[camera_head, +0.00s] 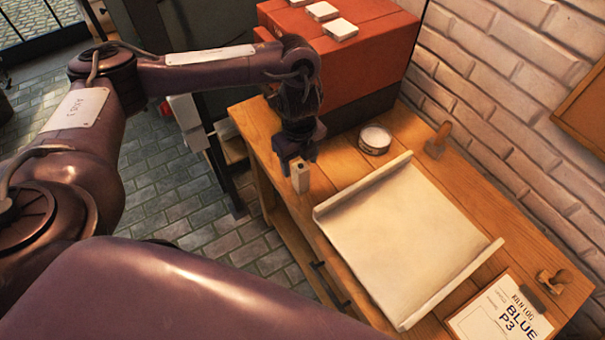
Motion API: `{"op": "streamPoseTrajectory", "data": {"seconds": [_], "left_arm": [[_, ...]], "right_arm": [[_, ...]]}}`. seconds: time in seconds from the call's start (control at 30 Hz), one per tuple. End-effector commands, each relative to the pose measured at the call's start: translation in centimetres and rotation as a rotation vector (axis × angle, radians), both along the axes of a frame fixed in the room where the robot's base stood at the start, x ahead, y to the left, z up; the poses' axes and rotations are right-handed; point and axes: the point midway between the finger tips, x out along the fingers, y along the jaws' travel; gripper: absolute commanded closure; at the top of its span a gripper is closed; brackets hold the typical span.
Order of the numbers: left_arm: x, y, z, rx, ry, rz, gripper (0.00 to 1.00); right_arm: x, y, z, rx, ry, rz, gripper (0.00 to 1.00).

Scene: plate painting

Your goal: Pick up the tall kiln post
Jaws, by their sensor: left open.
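The tall kiln post (300,178) is a small pale beige upright block near the left edge of the wooden workbench (345,168). My left gripper (297,163) points down right at the post's top, with its dark jaws open. The jaws hide part of the post, and I cannot tell whether they touch it. My left arm reaches in from the left above the bench. My right gripper is not in view.
A red kiln (375,40) stands behind, against a brick wall (510,80).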

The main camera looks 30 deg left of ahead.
Motion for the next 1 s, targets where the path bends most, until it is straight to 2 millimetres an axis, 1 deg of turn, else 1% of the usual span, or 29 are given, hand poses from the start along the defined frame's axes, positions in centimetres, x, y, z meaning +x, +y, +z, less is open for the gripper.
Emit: {"op": "streamPoseTrajectory", "data": {"seconds": [0.07,0.17,0.27,0.4,0.53,0.73,0.77,1.0], "left_arm": [[0.0,0.0,-0.8,-0.001,0.002,0.001,0.42],[0.1,-0.1,-1.8,-0.002,0.003,0.002,0.42],[0.2,-0.1,-3.3,-0.002,0.005,0.002,0.42],[0.3,-0.1,-5.1,-0.001,0.002,0.001,0.42],[0.4,0.0,-5.7,-0.001,0.0,0.001,0.42],[0.4,0.0,-5.6,0.0,-0.001,0.0,0.42],[0.4,0.0,-5.6,0.0,-0.001,0.0,0.43],[0.4,0.0,-5.6,0.0,-0.001,0.0,0.75]], "right_arm": [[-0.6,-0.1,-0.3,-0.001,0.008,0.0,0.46],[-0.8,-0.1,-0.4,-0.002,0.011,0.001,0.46],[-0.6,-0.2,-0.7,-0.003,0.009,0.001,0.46],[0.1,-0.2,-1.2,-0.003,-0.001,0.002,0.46],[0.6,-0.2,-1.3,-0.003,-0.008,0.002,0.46],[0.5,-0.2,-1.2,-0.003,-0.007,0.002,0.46],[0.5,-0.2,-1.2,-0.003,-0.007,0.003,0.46],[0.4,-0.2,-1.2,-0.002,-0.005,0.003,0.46]]}}
